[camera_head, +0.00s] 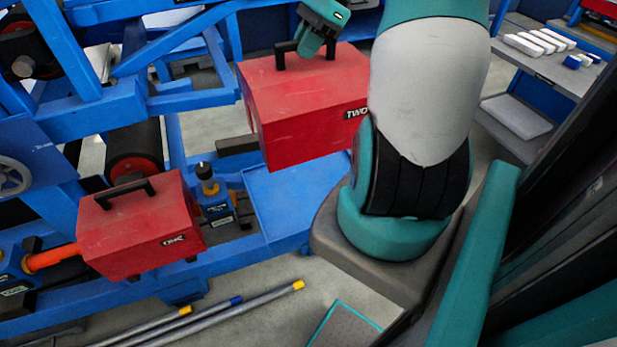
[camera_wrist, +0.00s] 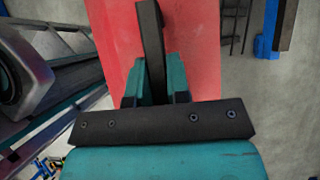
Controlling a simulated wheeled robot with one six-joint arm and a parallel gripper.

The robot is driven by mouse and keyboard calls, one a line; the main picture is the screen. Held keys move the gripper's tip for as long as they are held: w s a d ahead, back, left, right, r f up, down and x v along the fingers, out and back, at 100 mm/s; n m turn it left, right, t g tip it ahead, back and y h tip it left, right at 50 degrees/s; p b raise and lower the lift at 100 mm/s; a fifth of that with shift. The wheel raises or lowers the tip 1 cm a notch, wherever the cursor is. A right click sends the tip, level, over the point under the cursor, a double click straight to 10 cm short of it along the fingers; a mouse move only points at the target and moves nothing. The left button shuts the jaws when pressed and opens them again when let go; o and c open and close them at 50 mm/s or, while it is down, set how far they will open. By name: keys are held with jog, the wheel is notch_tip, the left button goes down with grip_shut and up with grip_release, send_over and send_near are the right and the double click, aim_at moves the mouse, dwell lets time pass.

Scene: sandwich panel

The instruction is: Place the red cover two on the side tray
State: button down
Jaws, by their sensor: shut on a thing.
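The red cover two (camera_head: 305,105) is a red box with a black handle on top and the word "TWO" on its front. My gripper (camera_head: 310,42) is shut on its handle and holds it up, over the back of the blue side tray (camera_head: 290,205). In the wrist view, my gripper's teal fingers (camera_wrist: 155,80) close around the black handle (camera_wrist: 150,30), with the red top of the cover (camera_wrist: 195,50) below. Part of the cover's right side is hidden by my arm. The tray's visible surface is empty; its far part is hidden behind the cover.
A second red cover (camera_head: 140,225) labelled "ONE" sits on the blue frame at left. Metal rods (camera_head: 215,318) lie on the floor in front. A grey shelf (camera_head: 545,60) with white blocks is at upper right.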

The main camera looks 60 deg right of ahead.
aim_at(300, 65)
notch_tip(300, 65, down, 20)
jog(key=p, duration=0.1)
jog(key=shift+p, duration=0.35)
jog(key=c, duration=1.1)
grip_release()
jog(key=shift+s, duration=0.1)
jog(key=b+v, duration=0.2)
jog(key=v, duration=1)
jog(key=shift+b, duration=0.3)
jog(key=w+a+r+n, duration=0.1)
jog(key=a, duration=0.1)
jog(key=w+a+r+n, duration=0.1)
jog(key=w+a+n, duration=0.1)
jog(key=a, duration=0.1)
jog(key=w+a+r+n+g, duration=0.1)
jog(key=a+n, duration=0.1)
jog(key=a, duration=0.1)
jog(key=shift+w+r, duration=0.3)
jog(key=s+a+r+n+g+h, duration=0.1)
jog(key=a+r+n, duration=0.2)
jog(key=a+n, duration=0.7)
jog(key=s+a+r+n+g, duration=0.1)
jog(key=a+r+n, duration=0.4)
jog(key=a, duration=0.9)
jog(key=s+a+n, duration=0.9)
jog(key=s+n, duration=0.1)
jog(key=n, duration=0.1)
jog(key=shift+s+r+n, duration=0.3)
jog(key=shift+s+r, duration=0.05)
